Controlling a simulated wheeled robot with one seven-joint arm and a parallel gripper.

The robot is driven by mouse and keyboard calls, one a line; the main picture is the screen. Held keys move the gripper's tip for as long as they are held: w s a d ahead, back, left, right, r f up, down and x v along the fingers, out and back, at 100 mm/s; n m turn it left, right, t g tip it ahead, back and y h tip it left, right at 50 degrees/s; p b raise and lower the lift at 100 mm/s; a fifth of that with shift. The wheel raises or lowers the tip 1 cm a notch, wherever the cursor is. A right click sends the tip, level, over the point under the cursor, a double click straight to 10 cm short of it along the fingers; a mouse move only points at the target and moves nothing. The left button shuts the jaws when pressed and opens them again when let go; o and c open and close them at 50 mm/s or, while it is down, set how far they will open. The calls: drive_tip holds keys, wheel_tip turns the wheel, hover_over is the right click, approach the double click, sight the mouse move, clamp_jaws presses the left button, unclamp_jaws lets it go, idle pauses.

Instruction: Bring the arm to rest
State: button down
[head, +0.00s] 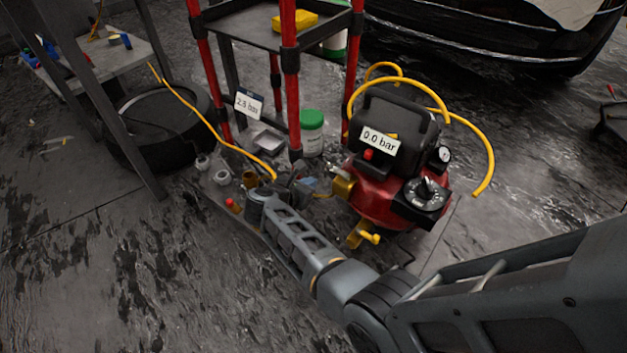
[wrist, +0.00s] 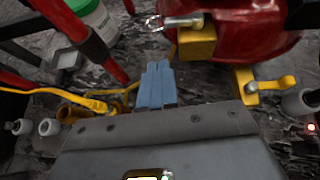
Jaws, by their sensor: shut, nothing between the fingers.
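My gripper (head: 312,184) is low over the floor, just left of the red compressor, at the end of my arm, which reaches in from the lower right. In the wrist view its blue-grey fingers (wrist: 157,72) are together with nothing between them. They point toward the dark floor beside the red compressor tank (wrist: 245,32). A yellow block fitting (wrist: 197,40) on the tank is close to the right of the fingertips. Contact between them cannot be made out.
The compressor (head: 385,190) carries a "0.0 bar" label and a yellow hose (head: 480,180). A red-posted rack (head: 290,85), a green-lidded tub (head: 312,135) and a tire (head: 165,130) stand behind. Another yellow hose (head: 205,120) runs down near my wrist. Floor at lower left is clear.

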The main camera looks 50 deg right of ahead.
drive_tip(key=p+v, duration=0.2)
drive_tip(key=v, duration=0.4)
drive_tip(key=shift+w+a+r, duration=0.2)
drive_tip(key=shift+a, duration=0.15)
drive_tip(key=s+d+r+n+t+h, duration=0.4)
drive_tip(key=s+d+r+n+t, duration=0.5)
drive_tip(key=n, duration=0.7)
drive_tip(key=s+a+r+m+t+y, duration=0.2)
drive_tip(key=s+a+r+m+y, duration=0.35)
drive_tip(key=s+a+m, duration=0.55)
drive_tip(key=s+a+r+m+t+y, duration=0.1)
drive_tip(key=s+a+r+m+y, duration=0.6)
drive_tip(key=m, duration=0.6)
drive_tip(key=s+a+r+m+t+y, duration=0.2)
drive_tip(key=s+a+r+m+y, duration=0.2)
drive_tip(key=s+a+m, duration=0.6)
wheel_tip(320, 180, up, 26)
drive_tip(key=d+m+p, duration=0.1)
drive_tip(key=d+p, duration=0.1)
drive_tip(key=p, duration=2.4)
drive_tip(key=shift+s, duration=0.4)
